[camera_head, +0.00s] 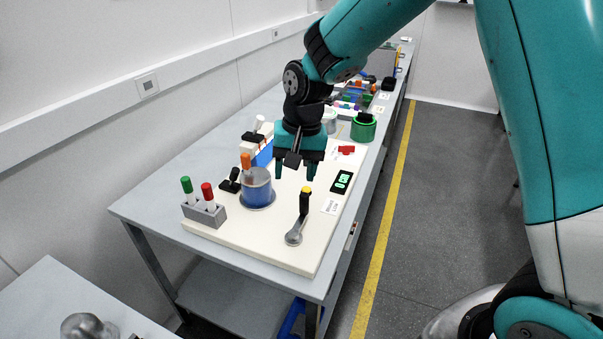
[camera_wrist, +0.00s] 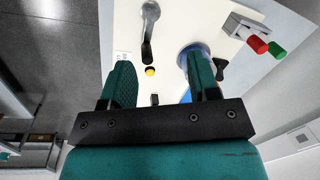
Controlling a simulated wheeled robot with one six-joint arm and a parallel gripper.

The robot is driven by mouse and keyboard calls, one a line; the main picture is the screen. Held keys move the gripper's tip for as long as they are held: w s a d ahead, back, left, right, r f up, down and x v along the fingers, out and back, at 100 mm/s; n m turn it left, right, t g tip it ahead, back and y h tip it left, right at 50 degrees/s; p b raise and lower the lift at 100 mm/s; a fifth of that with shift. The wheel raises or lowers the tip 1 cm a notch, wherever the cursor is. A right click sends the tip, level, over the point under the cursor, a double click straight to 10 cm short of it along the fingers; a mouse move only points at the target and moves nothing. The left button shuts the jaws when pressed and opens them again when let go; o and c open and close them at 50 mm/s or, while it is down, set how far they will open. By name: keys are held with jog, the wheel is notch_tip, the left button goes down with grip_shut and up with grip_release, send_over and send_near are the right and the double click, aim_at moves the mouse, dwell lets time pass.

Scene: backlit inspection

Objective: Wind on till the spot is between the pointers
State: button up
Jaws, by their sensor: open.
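A crank shows on the cream board, with a silver arm (camera_head: 294,237) and an upright black handle (camera_head: 305,202) tipped yellow. In the wrist view the crank arm (camera_wrist: 150,12) is at the top and the yellow tip (camera_wrist: 150,71) appears between my fingers. My gripper (camera_head: 295,175) is open and empty, pointing down, above and behind the handle, apart from it. A blue drum (camera_head: 257,192) with a greyish upper part stands left of the crank; in the wrist view it (camera_wrist: 188,50) is partly hidden by a finger. I cannot make out the spot or pointers.
A grey block (camera_head: 205,213) with green-topped and red-topped handles stands front left. A black lever (camera_head: 230,182) is beside the drum. A black panel with green display (camera_head: 342,181) and a red part (camera_head: 346,150) lie right. Green and other items stand farther back.

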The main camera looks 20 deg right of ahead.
aim_at(302, 217)
jog(key=w+d+f+m+b, duration=0.1)
jog(key=w+f, duration=0.1)
jog(key=f, duration=0.4)
jog(key=w+d+f+m+h+b, duration=0.1)
jog(key=w+d+f+m+b, duration=0.1)
jog(key=f, duration=0.5)
jog(key=w+d+f+m+b, duration=0.1)
jog(key=w+f+m+b, duration=0.1)
jog(key=w+f, duration=0.2)
jog(key=shift+d+f+h, duration=0.15)
jog(key=shift+d+f, duration=0.05)
jog(key=shift+f, duration=0.45)
jog(key=shift+d+f+h, duration=0.15)
jog(key=shift+f, duration=0.5)
jog(key=shift+w+r+p, duration=0.1)
jog(key=shift+r+p, duration=0.35)
jog(key=shift+r, duration=0.05)
jog(key=c, duration=0.3)
jog(key=shift+r, duration=0.1)
jog(key=c, duration=0.5)
